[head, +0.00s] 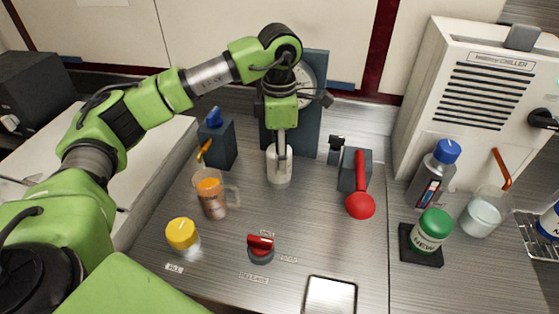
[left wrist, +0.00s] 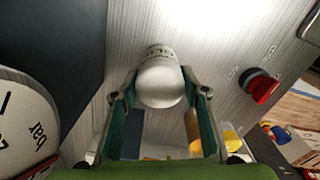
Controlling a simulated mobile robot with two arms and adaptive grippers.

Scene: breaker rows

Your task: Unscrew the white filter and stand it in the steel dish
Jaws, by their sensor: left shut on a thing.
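The white filter (head: 279,172) is upright below my left gripper (head: 281,146), in front of the dark panel. It also shows in the left wrist view (left wrist: 160,82), with a finger on each side. My left gripper (left wrist: 160,95) is shut on the filter's rounded end. I cannot tell whether the filter is still threaded in or free, or whether it touches the worktop. The steel dish (head: 330,297) is a shallow square tray at the front edge, apart from the filter. My right gripper is not in view.
A red knob (head: 260,248) and a red-handled lever (head: 360,205) flank the route to the dish. A green-lidded jar marked NEW (head: 432,232) sits right. A gauge (left wrist: 22,125) is close to my gripper.

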